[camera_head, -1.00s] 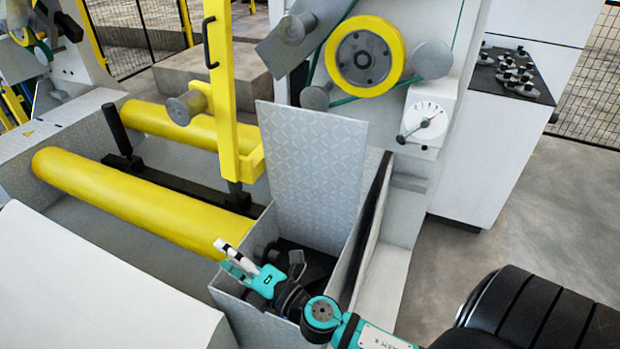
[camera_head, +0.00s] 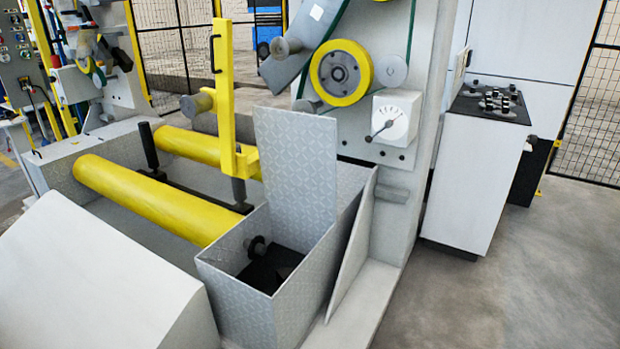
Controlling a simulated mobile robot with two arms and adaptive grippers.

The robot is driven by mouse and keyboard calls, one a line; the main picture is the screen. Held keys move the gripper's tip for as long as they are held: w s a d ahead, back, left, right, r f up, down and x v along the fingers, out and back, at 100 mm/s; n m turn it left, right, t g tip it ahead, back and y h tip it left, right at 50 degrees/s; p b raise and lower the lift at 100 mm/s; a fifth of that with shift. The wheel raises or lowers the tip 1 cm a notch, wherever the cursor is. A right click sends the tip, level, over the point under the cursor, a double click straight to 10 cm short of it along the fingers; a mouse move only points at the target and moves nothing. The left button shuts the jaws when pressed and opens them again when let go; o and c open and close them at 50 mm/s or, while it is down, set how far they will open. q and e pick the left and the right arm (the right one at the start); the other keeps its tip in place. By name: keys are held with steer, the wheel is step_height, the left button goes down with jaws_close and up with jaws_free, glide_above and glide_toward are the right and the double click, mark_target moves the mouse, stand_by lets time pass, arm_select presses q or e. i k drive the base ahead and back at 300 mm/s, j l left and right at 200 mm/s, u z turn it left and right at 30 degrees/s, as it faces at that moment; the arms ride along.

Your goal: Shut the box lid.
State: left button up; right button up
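The box (camera_head: 245,312) is grey patterned metal and stands open at the front of the machine. Its lid (camera_head: 297,178) stands upright at the back of the opening, raised well clear of it. Inside the box are dark items and a round knob-like part, partly in shadow. Neither of my grippers shows in the head view.
Two yellow rollers (camera_head: 150,200) lie left of the box. A yellow post with a handle (camera_head: 222,90) stands behind it. A grey panel (camera_head: 354,245) leans at the box's right side. A white cabinet (camera_head: 470,185) stands farther right. Floor (camera_head: 500,285) at the right is clear.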

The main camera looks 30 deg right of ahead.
mark_target(297, 151)
steer(key=l+u, duration=0.1)
steer(key=u, duration=0.35)
steer(key=k+u, duration=0.15)
steer(key=u, duration=0.3)
steer(key=k+u, duration=0.1)
steer(key=u, duration=0.35)
steer(key=k+l, duration=0.15)
steer(key=l, duration=0.55)
steer(key=k+l, duration=0.1)
steer(key=l, duration=0.6)
steer(key=k+l, duration=0.15)
steer(key=l, duration=0.5)
steer(key=k+l, duration=0.1)
steer(key=l, duration=0.6)
steer(key=k+l, duration=0.15)
steer(key=l, duration=0.55)
steer(key=k+l, duration=0.15)
steer(key=l, duration=0.55)
steer(key=k+l, duration=0.1)
steer(key=l, duration=0.6)
steer(key=k+l, duration=0.15)
steer(key=l, duration=0.5)
steer(key=i+j+z, duration=0.1)
steer(key=j+z, duration=0.2)
steer(key=j, duration=0.15)
steer(key=i+j+u, duration=0.15)
steer(key=j+u, duration=0.25)
steer(key=i+u, duration=0.15)
steer(key=u, duration=1)
